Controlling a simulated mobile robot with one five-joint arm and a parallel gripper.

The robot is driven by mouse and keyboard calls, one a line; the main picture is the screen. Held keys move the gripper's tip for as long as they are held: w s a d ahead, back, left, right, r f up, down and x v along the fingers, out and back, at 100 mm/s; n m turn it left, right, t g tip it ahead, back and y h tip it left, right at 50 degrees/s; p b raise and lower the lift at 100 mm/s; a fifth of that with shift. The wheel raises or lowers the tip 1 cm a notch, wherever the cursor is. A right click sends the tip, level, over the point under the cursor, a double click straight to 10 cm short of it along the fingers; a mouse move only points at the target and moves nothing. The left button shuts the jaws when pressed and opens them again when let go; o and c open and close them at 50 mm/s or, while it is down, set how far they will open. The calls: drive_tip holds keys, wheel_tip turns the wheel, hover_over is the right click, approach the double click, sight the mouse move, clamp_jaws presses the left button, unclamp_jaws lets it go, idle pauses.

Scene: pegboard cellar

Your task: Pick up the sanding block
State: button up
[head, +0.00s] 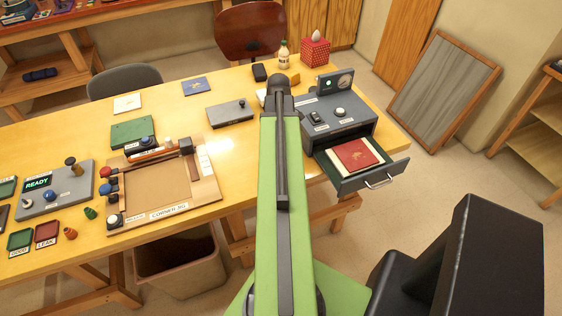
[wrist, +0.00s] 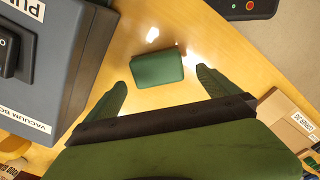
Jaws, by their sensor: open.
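A small green block with rounded corners, which looks like the sanding block (wrist: 158,67), lies flat on the table in the wrist view. My gripper (wrist: 162,78) is open, with one green finger on each side of the block's near end. The fingers look apart from the block, and nothing is held. How high the fingers are above the table is hard to tell. In the head view my arm hides the block and the gripper.
The grey vacuum box (head: 336,112) stands close on one side, its drawer (head: 373,177) open with a red book (head: 356,154) inside. The corner jig (head: 120,215) and a grey device (head: 229,112) lie on the other side. Bare table (wrist: 228,50) surrounds the block.

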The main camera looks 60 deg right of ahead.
drive_tip(key=f+b, duration=0.5)
drive_tip(key=shift+s+d+f, duration=0.2)
drive_tip(key=shift+r, duration=0.2)
